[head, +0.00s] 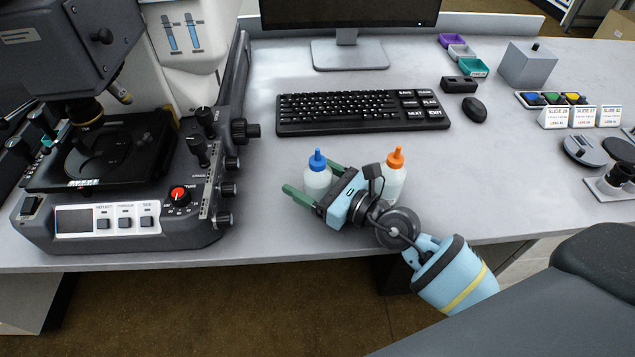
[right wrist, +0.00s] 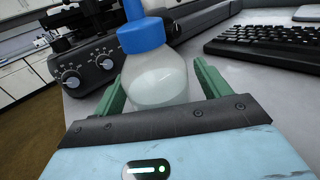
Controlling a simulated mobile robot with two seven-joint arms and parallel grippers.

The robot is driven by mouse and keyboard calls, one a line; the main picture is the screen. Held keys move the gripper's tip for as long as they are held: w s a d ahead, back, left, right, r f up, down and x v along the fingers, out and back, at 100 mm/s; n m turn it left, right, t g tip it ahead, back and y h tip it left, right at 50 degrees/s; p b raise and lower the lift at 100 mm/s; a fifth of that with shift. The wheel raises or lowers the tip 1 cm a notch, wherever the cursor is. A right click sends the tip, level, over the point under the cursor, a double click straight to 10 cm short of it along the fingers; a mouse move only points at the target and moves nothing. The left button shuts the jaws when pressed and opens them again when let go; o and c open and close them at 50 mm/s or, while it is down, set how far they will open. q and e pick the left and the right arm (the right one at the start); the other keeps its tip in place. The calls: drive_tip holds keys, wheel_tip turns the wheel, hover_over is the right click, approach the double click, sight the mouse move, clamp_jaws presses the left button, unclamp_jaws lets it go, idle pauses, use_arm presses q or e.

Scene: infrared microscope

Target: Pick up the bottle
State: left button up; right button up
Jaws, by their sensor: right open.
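A white bottle with a blue cap (head: 317,177) stands upright on the table. My right gripper (head: 311,180) is open, with its green fingers on either side of this bottle. In the right wrist view the blue-capped bottle (right wrist: 155,80) sits between the two green fingers, with a visible space to the right finger; its base is hidden by the gripper body. A second white bottle with an orange cap (head: 395,178) stands just to the right, partly hidden behind my right gripper and wrist. My left gripper is not in view.
A microscope (head: 130,190) with knobs stands at the left. A keyboard (head: 362,112), monitor (head: 350,20) and mouse (head: 474,109) lie behind the bottles. Small trays, slide labels and a grey box (head: 527,64) are at the right. The table's front edge runs close below my gripper.

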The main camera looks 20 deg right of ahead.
sight(308, 164)
drive_tip(key=shift+w, duration=0.1)
drive_tip(key=c, duration=1.3)
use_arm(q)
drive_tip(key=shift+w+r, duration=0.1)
use_arm(e)
drive_tip(key=shift+o, duration=0.2)
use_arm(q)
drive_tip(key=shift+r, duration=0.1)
use_arm(e)
drive_tip(key=shift+r, duration=0.2)
